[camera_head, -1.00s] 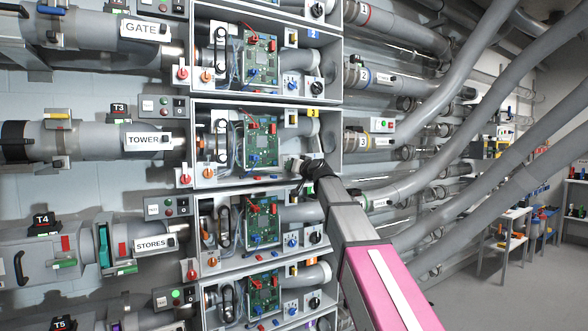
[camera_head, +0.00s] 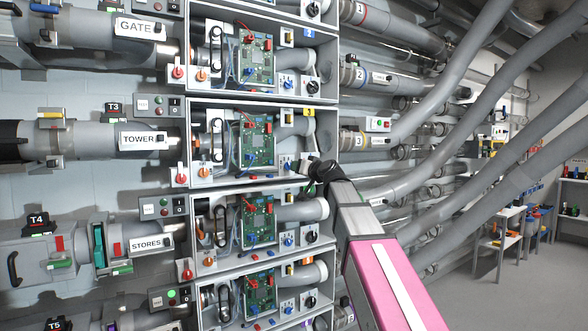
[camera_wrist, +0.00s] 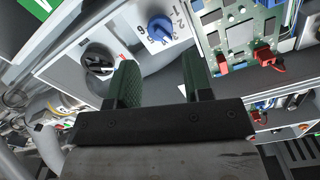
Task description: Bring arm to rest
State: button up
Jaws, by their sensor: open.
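My arm, grey with a pink section, reaches up from the lower right in the head view. Its end is at the right edge of the TOWER cabinet (camera_head: 187,130). My gripper (camera_wrist: 158,85) shows in the wrist view with two dark green fingers apart and nothing between them. In the wrist view a blue knob (camera_wrist: 160,28) on a white numbered plate lies beyond the fingers. A black rotary switch (camera_wrist: 98,62) is left of the left finger. A green circuit board (camera_wrist: 238,35) with red connectors is at the upper right.
Open cabinets stack above and below, with a STORES label (camera_head: 147,244) and a GATE label (camera_head: 135,27) on pipes at left. Large grey pipes (camera_head: 460,150) slant across the right. A workbench (camera_head: 497,240) stands farther right, with clear floor (camera_head: 470,300) in front.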

jog(key=v, duration=0.3)
jog(key=shift+s, duration=0.1)
jog(key=s+d+f+g+h, duration=0.2)
jog(key=f, duration=1)
jog(key=s+d+f+m+g+h, duration=0.1)
jog(key=s+d+f+g, duration=0.15)
jog(key=f, duration=1.05)
jog(key=s+d+f+g+h, duration=0.1)
jog(key=d+f+g+h, duration=0.15)
jog(key=f, duration=0.95)
jog(key=s+d+f+m+g+h, duration=0.1)
jog(key=s+d+f+g, duration=0.3)
jog(key=s+f, duration=0.6)
jog(key=s+d+f+m+g+h, duration=0.1)
jog(key=s+d+f+g+h, duration=0.2)
jog(key=s+d+f, duration=0.3)
jog(key=s+f+g, duration=0.1)
jog(key=s+f, duration=0.3)
jog(key=f, duration=0.5)
jog(key=shift+d, duration=0.4)
jog(key=shift+w+f+h, duration=0.1)
jog(key=shift+f+h, duration=0.05)
jog(key=shift+h, duration=0.1)
